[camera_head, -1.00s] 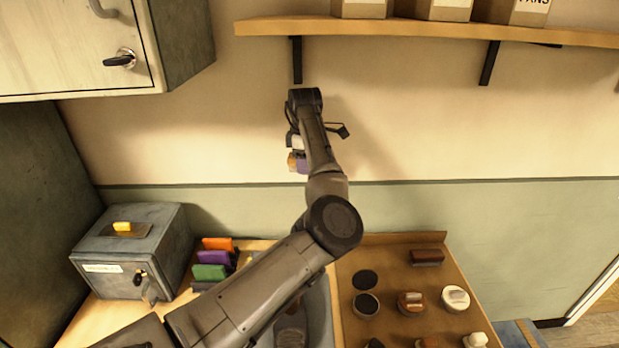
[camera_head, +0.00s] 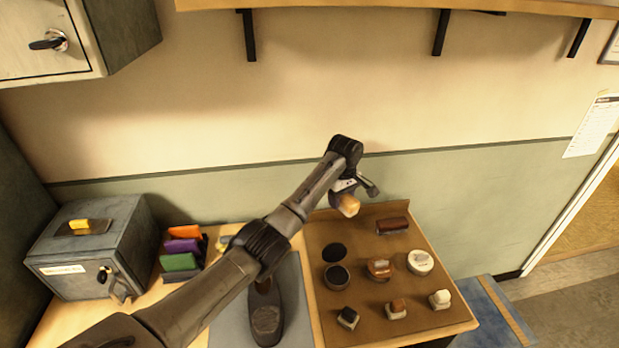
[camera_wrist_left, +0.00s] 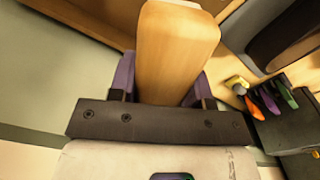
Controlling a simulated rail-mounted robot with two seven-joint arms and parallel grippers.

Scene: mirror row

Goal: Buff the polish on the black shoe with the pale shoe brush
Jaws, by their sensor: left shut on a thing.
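The pale shoe brush (camera_head: 348,206) is a light wooden block held above the upper part of the brown board. My left gripper (camera_head: 344,189) is shut on it. In the left wrist view the brush (camera_wrist_left: 177,45) stands between the purple fingers; its bristles cannot be made out. The black shoe (camera_head: 267,318) lies on a grey mat (camera_head: 230,322), left of the board and partly covered by my left arm. A dark shape at the upper right of the wrist view looks like the shoe (camera_wrist_left: 292,38). My right gripper is in neither view.
The brown board (camera_head: 325,297) carries dark tins, a white-topped tin (camera_head: 420,262), a dark brown brush (camera_head: 392,226) and several small daubers. A grey metal box (camera_head: 90,250) and a rack of coloured cards (camera_head: 182,248) stand at left. A wall shelf (camera_head: 400,8) runs above.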

